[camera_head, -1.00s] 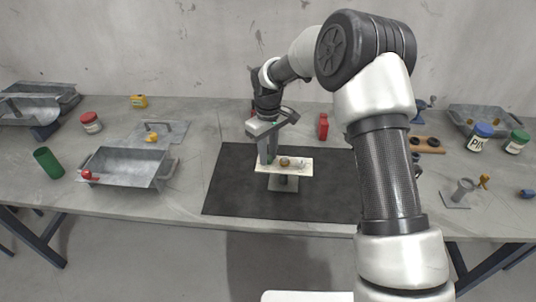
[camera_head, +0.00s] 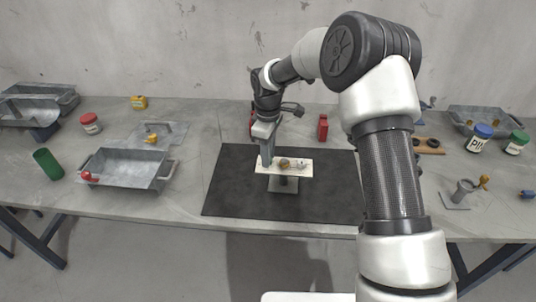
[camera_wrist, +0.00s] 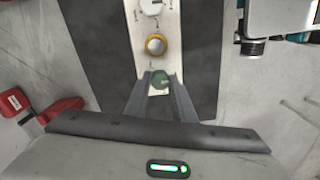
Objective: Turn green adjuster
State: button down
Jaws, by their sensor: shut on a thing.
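The green adjuster (camera_wrist: 160,79) sits at the near end of a pale panel (camera_wrist: 172,60) in the wrist view. My gripper (camera_wrist: 160,84) has its two fingers on either side of the adjuster and is shut on it. In the head view my gripper (camera_head: 266,160) points down at the left end of the panel (camera_head: 297,174), and its fingers hide the green adjuster. The panel stands on a small grey base (camera_head: 284,186). A yellow-rimmed knob (camera_wrist: 156,44) and a white knob (camera_wrist: 151,6) sit further along the panel.
A black mat (camera_head: 230,192) lies under the panel's stand. A metal tray (camera_head: 128,170) stands to the left, a red object (camera_head: 323,127) behind the mat. Jars (camera_head: 480,137) and a metal holder (camera_head: 459,195) are at the right. The mat around the stand is clear.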

jog(key=c, duration=1.5)
grip_release()
notch_tip(320, 180, up, 18)
jog(key=shift+f, duration=0.2)
